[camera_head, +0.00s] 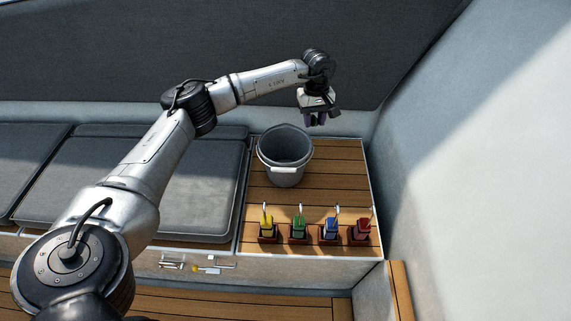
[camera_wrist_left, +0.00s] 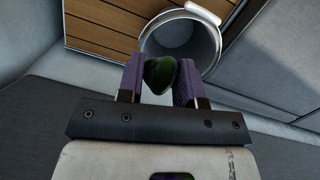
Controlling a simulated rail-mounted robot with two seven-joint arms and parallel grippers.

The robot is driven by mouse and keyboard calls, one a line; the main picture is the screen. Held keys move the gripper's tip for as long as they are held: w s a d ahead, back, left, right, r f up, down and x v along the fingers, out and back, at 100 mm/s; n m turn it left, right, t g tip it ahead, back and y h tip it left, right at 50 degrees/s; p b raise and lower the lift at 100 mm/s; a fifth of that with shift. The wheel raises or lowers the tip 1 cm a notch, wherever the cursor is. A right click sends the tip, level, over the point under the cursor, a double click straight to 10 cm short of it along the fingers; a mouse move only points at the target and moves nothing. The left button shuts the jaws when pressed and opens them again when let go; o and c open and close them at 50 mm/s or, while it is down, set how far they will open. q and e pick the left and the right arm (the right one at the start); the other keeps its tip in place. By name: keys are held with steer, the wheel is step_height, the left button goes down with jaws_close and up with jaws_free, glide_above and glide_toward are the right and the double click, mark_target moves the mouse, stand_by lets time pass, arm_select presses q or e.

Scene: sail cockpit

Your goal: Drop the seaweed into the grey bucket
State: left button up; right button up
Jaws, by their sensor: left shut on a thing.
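My left gripper (camera_head: 315,118) is above and a little right of the grey bucket (camera_head: 285,172) in the head view. In the left wrist view its purple fingers (camera_wrist_left: 160,78) are shut on the seaweed (camera_wrist_left: 161,73), a dark green lump held between the fingertips. The grey bucket (camera_wrist_left: 200,32) shows behind the seaweed there, with its rim and part of its inside visible. The seaweed overlaps the bucket's near left edge in that view. In the head view the seaweed cannot be made out. My right gripper is not in view.
The bucket stands on a slatted wooden bench top (camera_head: 262,190). Along its front edge stand holders with yellow (camera_head: 266,224), green (camera_head: 299,227), blue (camera_head: 330,229) and red (camera_head: 362,230) handled things. Grey cushions (camera_head: 190,190) lie left; a pale wall (camera_head: 470,170) rises right.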

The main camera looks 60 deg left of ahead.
arm_select(q)
steer(key=s+a+f+n+b, duration=0.1)
steer(key=s+a+f+n, duration=0.1)
steer(key=a, duration=0.4)
steer(key=s+a+f+n+b, duration=0.1)
steer(key=a+f+n, duration=0.2)
steer(key=a, duration=0.3)
steer(key=shift+t, duration=0.3)
steer(key=f+b, duration=0.3)
steer(key=b, duration=0.1)
steer(key=f+b, duration=0.2)
steer(key=shift+s+a+f, duration=0.2)
steer(key=shift+s+f, duration=0.05)
steer(key=shift+f, duration=0.1)
steer(key=o, duration=1)
steer(key=r+p, duration=0.1)
steer(key=r, duration=0.3)
steer(key=a+r+p, duration=0.1)
steer(key=r+p, duration=0.1)
steer(key=r, duration=0.3)
steer(key=r+p, duration=0.1)
steer(key=r, duration=0.3)
steer(key=shift+a+r+p, duration=0.35)
steer(key=shift+p, duration=0.05)
